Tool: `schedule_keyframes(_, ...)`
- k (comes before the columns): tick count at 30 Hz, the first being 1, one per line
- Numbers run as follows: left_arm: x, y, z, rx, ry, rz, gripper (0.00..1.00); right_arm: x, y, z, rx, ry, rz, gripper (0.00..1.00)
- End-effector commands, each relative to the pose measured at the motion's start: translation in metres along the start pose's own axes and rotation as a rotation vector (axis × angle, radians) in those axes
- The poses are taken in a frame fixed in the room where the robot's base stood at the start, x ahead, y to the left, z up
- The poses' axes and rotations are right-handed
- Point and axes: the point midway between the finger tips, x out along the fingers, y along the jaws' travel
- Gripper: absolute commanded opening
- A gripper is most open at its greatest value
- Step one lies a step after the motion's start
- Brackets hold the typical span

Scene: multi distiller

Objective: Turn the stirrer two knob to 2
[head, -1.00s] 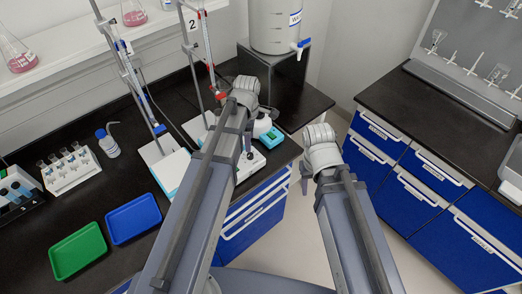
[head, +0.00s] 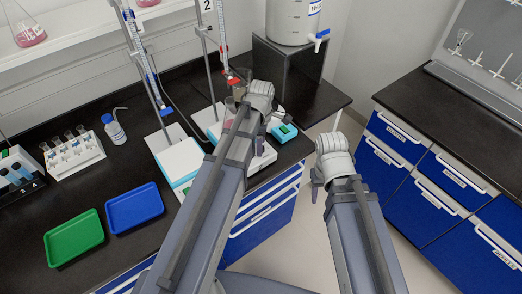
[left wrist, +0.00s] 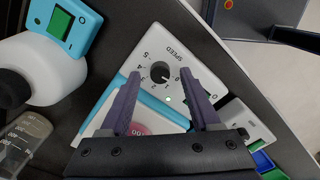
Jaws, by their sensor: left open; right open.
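The stirrer two knob (left wrist: 160,72) is a round black dial on a white panel marked SPEED, with numbers 0 to 5 around it. Where its pointer stands is too small to tell surely. My left gripper (left wrist: 159,76) is open, its two purple-grey fingers on either side of the knob in the picture; contact cannot be told. In the head view stirrer two (head: 263,160) stands under the stand labelled 2, mostly hidden by my left arm, with my left gripper (head: 259,143) over its front. My right gripper (head: 316,188) is open and empty, off the counter's edge.
A white container with a black top (left wrist: 35,68) and a glass beaker (left wrist: 27,138) are close by. Another stirrer (head: 180,160), a blue tray (head: 135,207) and a green tray (head: 74,238) lie left.

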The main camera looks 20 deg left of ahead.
Motion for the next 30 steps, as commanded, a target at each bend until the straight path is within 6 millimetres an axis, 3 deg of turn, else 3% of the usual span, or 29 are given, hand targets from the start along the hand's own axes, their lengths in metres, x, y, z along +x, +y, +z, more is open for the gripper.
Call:
schedule_keyframes(2, 0.0080, -0.0001, 0.0000, 0.000, 0.000, 0.000, 0.63, 0.0080, -0.0008, -0.0005, 0.000, 0.000, 0.000, 0.50)
schedule_keyframes(11, 0.0074, 0.0000, 0.0000, 0.000, 0.000, 0.000, 0.63, 0.0074, -0.0007, -0.0004, 0.000, 0.000, 0.000, 0.50)
schedule_keyframes(27, 0.0075, -0.0001, 0.0000, 0.000, 0.000, 0.000, 0.03, 0.0075, -0.0007, -0.0004, 0.000, 0.000, 0.000, 0.50)
schedule_keyframes(30, 0.0075, -0.0001, 0.0000, 0.000, 0.000, 0.000, 0.00, 0.0075, -0.0007, -0.0004, 0.000, 0.000, 0.000, 0.50)
